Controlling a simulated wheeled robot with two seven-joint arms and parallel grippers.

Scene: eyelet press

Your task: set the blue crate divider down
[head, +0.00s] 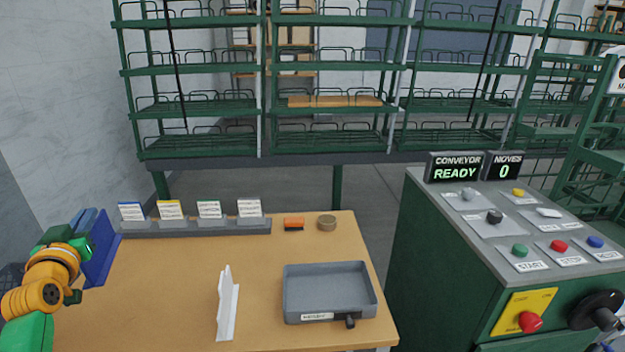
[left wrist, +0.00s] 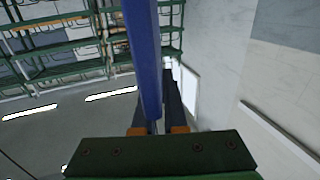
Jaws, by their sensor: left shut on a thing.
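The blue crate divider (head: 100,248) is an upright blue panel at the left edge of the table in the head view. My left gripper (head: 84,247) is shut on it. In the left wrist view the divider (left wrist: 143,55) stands on edge between the two dark fingers (left wrist: 158,125). Its lower end is near the table's left edge; I cannot tell whether it touches anything. My right gripper is not in view.
A green control console (head: 440,260) stands right. Left-middle table is clear.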

